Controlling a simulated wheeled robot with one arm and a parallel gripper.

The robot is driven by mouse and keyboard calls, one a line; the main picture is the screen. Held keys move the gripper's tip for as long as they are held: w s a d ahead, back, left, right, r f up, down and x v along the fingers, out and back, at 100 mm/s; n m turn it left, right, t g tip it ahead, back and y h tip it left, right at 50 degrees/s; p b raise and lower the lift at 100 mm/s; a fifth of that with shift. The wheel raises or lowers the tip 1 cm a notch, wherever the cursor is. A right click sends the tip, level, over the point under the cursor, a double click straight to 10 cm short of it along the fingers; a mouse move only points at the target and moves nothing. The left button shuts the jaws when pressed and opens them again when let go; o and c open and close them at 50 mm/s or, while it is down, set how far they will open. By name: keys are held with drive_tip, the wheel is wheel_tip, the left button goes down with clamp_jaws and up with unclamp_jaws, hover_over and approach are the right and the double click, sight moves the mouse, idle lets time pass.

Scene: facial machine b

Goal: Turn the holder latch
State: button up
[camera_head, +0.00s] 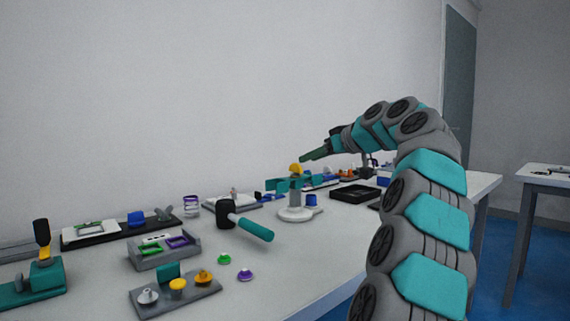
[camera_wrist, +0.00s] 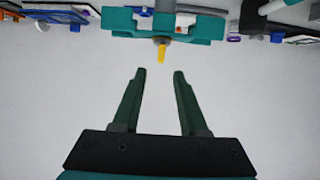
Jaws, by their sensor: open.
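A teal holder (camera_wrist: 120,22) with a small yellow tab (camera_wrist: 161,54), which looks like the latch, is at the top middle of the wrist view. My gripper (camera_wrist: 157,74) is open and empty, with its two dark green fingers pointing toward the yellow tab and a gap left before it. In the head view my gripper (camera_head: 312,154) is above the table, by a teal piece with an orange-yellow knob (camera_head: 296,169) on top. Whether this knob is the yellow tab of the wrist view, I cannot tell. Nothing is between the fingers.
Several coloured knobs and fixtures line the left side. The table's middle front is clear.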

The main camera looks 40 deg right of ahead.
sight(296, 164)
drive_tip(key=x, duration=0.7)
drive_tip(key=shift+w+f, duration=0.1)
drive_tip(key=shift+w, duration=0.15)
drive_tip(key=shift+c, duration=0.2)
clamp_jaws()
